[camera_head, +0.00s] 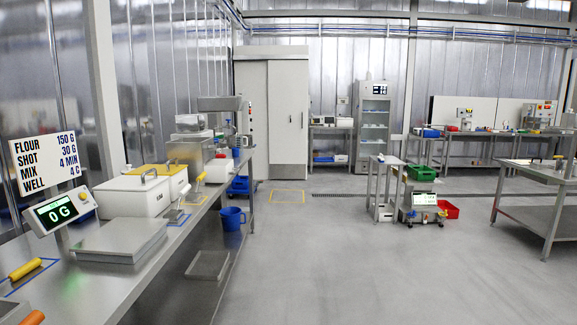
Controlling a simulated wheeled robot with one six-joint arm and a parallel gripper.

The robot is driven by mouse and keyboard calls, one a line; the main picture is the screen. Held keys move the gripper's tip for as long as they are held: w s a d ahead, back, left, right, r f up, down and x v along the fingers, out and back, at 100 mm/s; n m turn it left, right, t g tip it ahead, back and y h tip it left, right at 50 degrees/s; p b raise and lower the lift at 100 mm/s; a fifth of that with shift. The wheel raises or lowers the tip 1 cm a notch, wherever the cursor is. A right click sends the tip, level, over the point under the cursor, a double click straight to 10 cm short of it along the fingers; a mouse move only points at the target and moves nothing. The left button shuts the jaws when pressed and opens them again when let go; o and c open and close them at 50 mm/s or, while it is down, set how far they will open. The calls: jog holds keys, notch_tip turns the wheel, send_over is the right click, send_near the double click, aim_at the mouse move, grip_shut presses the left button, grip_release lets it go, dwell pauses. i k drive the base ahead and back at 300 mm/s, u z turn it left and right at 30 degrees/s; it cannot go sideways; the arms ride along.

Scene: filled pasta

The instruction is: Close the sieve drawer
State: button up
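I cannot pick out the sieve drawer for certain in the head view. A steel box-shaped machine (191,152) stands on the left bench (150,262) beyond the white bins, but it is too small to tell whether it holds a drawer or whether one is open. My gripper is not in view.
On the left bench are a scale with a lit display (60,210), a flat steel box (122,240), lidded white bins (133,196) and a yellow-handled tool (25,270). A small cart (385,180) stands mid-room. The middle floor is clear.

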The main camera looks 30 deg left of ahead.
aim_at(218, 171)
jog(key=i, duration=1.45)
jog(key=u, duration=1.1)
jog(key=i, duration=1.05)
jog(key=u, duration=0.3)
jog(key=i, duration=1.9)
jog(key=u, duration=0.1)
